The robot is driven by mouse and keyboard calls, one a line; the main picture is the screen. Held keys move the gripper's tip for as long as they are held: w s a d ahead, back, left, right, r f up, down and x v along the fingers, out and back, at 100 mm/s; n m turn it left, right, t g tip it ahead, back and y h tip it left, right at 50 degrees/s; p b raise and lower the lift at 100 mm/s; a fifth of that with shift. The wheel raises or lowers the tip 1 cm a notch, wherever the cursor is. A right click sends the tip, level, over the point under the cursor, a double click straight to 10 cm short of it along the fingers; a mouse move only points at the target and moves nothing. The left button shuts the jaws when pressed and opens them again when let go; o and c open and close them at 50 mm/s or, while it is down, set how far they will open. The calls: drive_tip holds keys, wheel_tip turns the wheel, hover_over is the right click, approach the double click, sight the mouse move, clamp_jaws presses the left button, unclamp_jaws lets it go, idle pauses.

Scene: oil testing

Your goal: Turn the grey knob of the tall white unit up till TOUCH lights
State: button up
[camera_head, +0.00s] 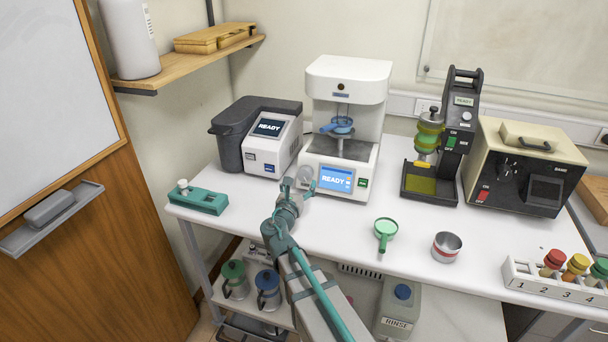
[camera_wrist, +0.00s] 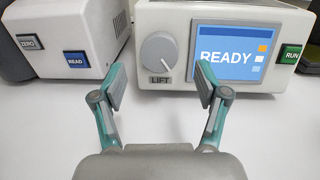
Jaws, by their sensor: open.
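The tall white unit (camera_head: 347,80) stands at the back middle of the table. Its screen (camera_wrist: 228,52) reads READY. Its round grey knob (camera_wrist: 159,52), labelled LIFT, is on the lower front, left of the screen; in the head view the knob (camera_head: 305,174) is partly behind my gripper.
A grey-and-white device (camera_head: 272,142) with a READY screen stands close on the left. A green RUN button (camera_wrist: 290,54) is right of the screen. A teal block (camera_head: 203,200), green strainer (camera_head: 386,229) and metal cup (camera_head: 447,246) stand on the table.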

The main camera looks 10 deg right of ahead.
sight(303, 177)
drive_tip(key=x, duration=0.5)
drive_tip(key=shift+p, duration=0.4)
